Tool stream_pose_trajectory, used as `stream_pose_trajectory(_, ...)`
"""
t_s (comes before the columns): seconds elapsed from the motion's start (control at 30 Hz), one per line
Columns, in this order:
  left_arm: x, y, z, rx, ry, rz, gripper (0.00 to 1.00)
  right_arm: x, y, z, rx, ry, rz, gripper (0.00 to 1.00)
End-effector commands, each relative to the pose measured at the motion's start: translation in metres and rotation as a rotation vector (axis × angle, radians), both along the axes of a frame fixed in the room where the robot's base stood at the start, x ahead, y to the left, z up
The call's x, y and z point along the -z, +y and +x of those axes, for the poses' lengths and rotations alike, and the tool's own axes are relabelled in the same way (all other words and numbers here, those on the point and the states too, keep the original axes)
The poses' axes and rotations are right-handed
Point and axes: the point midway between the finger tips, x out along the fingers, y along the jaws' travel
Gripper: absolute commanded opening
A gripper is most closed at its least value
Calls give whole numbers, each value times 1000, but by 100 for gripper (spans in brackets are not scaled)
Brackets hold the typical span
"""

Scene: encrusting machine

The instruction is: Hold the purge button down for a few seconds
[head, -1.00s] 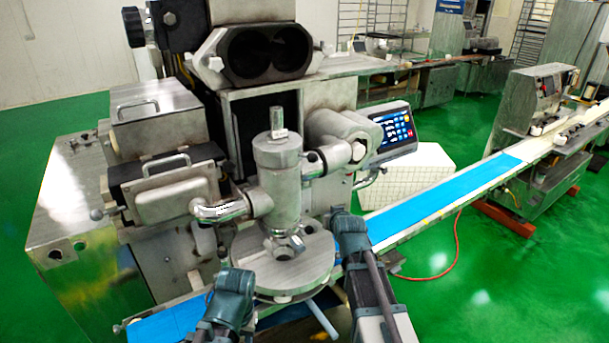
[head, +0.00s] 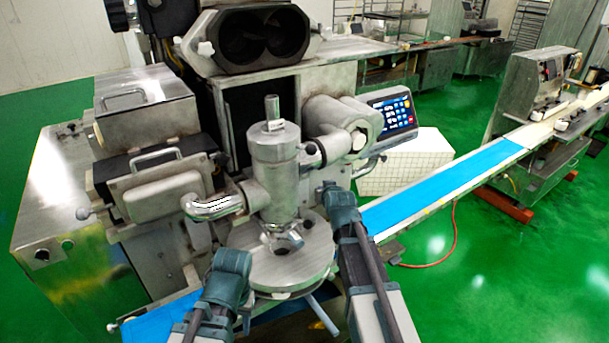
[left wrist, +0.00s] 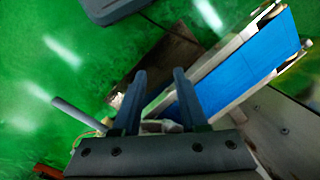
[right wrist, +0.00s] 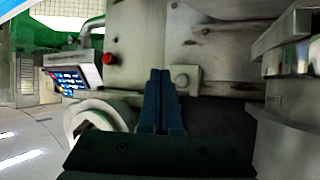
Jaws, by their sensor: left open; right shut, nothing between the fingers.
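The control panel (head: 391,113) with its blue touch keys sits on the right of the machine; it also shows at the left of the right wrist view (right wrist: 68,80). I cannot read which key or button is the purge button. My right gripper (head: 328,190) is shut and empty, low in front of the machine, below and left of the panel. In the right wrist view its fingers (right wrist: 161,74) point at the machine's front, apart from the panel. My left gripper (head: 230,260) is open beside the round table; its parted fingers (left wrist: 160,74) hold nothing.
A red button (right wrist: 108,59) stands on the machine near the panel. The steel cylinder (head: 275,175) and round table (head: 290,268) stand between my arms. The blue conveyor (head: 440,187) runs off to the right. Two buttons sit on the left housing (head: 42,254).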

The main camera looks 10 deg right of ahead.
Motion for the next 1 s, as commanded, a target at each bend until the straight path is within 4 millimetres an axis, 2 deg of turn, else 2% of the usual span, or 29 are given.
stream_pose_trajectory(0.03,0,0,0,0,0,0,42,0,3,11,-1,0,0,0)
stream_pose_trajectory(0.1,0,0,0,0,0,0,42,0,6,20,-1,0,0,0)
stream_pose_trajectory(0.43,0,0,0,0,0,0,42,0,19,54,0,0,0,0)
stream_pose_trajectory(0.67,0,0,0,0,0,0,42,0,23,63,0,0,0,0)
stream_pose_trajectory(1.0,0,0,0,0,0,0,42,0,23,63,0,0,0,0)
